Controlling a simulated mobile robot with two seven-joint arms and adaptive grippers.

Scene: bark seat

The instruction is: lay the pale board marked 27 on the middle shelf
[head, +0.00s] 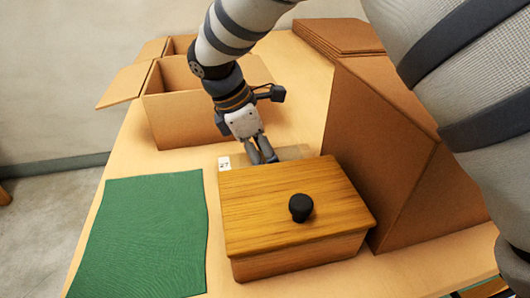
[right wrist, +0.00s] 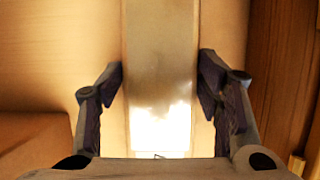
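The pale board (head: 291,153) lies flat on the table just behind the wooden box, partly hidden by it and by my gripper. Its white tag marked 27 (head: 224,163) shows at its left end. My right gripper (head: 263,158) points down over the board. In the right wrist view the board (right wrist: 161,60) runs lengthwise between my two spread fingers (right wrist: 160,88), with a glare-white patch near the bottom. The fingers stand close beside its long edges; whether they touch is unclear. My left gripper is out of view. I cannot make out the middle shelf.
The wooden box (head: 260,205) with a black knob (head: 301,208) stands close in front of the board. A tall cardboard piece (head: 375,150) stands at the right. An open carton (head: 180,118) is at the back left. A green cloth (head: 140,235) lies flat at the left.

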